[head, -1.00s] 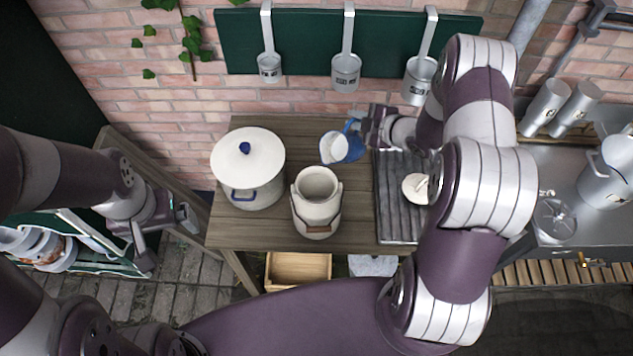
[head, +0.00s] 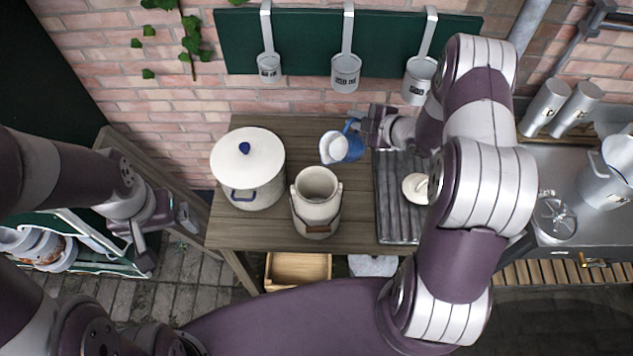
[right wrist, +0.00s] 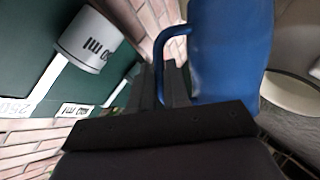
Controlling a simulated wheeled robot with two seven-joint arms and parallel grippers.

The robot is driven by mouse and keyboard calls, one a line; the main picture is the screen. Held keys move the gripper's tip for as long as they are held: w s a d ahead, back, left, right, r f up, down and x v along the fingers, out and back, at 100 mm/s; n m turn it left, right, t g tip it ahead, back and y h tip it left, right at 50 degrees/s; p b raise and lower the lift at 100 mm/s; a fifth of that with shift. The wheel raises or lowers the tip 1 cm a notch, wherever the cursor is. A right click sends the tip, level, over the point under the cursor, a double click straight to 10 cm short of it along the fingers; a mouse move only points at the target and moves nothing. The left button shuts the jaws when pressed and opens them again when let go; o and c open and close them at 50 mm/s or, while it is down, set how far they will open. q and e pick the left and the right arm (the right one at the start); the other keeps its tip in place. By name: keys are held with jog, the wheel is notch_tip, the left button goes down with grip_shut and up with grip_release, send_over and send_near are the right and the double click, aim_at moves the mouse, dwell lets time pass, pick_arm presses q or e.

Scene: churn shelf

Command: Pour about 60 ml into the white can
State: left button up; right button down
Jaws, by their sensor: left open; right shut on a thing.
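The white can (head: 317,216) stands upright and open-topped on the wooden table, with a brown wooden grip on its front. A blue jug (head: 352,149) with a pale inside is held in the air behind and slightly right of the can, tilted with its mouth to the left. My right gripper (head: 363,128) is shut on the jug's handle; the jug also fills the upper middle of the right wrist view (right wrist: 230,50). No stream shows, and the liquid level is not clear. My left gripper (head: 165,232) is open and empty, left of the table.
A lidded white pot (head: 250,182) with a blue knob stands left of the can. A grey ribbed drainer (head: 390,225) holding a small cream item (head: 414,188) lies to the right. Metal measures (head: 346,72) hang from a green board behind.

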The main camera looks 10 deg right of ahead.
dwell(0.5)
jog(key=w+d+f+m+g+y+b, duration=0.1)
jog(key=w+d+f+m+y+b, duration=0.1)
jog(key=f, duration=0.4)
jog(key=w+d+f+m+g+y+b, duration=0.1)
jog(key=w+d+f+m+y+b, duration=0.1)
jog(key=b, duration=0.5)
notch_tip(320, 180, down, 4)
jog(key=shift+w+d+r+m, duration=0.1)
jog(key=shift+w+d+m, duration=0.25)
jog(key=shift+d+m, duration=0.6)
jog(key=shift+a+m, duration=0.25)
dwell(0.5)
